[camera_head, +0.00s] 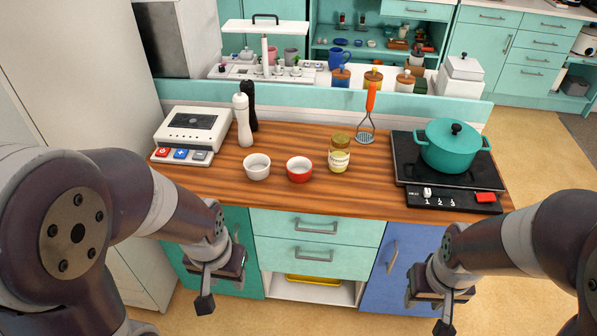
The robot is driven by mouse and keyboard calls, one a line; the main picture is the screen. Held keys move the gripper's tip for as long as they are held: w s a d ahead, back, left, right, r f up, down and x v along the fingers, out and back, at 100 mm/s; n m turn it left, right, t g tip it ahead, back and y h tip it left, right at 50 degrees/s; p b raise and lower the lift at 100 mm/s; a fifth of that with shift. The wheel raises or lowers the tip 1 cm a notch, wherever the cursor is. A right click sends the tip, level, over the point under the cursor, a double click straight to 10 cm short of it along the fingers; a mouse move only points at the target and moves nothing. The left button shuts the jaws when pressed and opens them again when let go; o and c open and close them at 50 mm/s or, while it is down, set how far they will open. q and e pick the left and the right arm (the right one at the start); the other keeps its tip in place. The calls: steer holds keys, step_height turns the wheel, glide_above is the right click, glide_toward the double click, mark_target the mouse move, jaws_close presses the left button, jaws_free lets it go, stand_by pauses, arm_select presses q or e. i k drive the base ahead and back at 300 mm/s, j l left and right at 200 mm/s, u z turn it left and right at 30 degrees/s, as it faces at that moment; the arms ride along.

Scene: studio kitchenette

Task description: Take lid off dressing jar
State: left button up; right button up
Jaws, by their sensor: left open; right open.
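The dressing jar (339,159) stands upright on the wooden counter, a little right of the middle. It is a small glass jar with pale yellow contents and a label. Its brownish-gold lid (339,138) sits on top. My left gripper (222,285) is open and empty, low in front of the counter's left cabinets. My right gripper (440,306) is open and empty, low in front of the blue cabinet door. Both grippers are well apart from the jar.
A red bowl (299,169) and a white bowl (257,167) stand left of the jar. A white mill (242,120), an orange-handled masher (368,114) and a teal pot (449,146) on a black hob (408,167) are around it. The counter's front strip is clear.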

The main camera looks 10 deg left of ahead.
mark_target(338, 158)
steer(key=i, duration=1.3)
steer(key=l, duration=0.1)
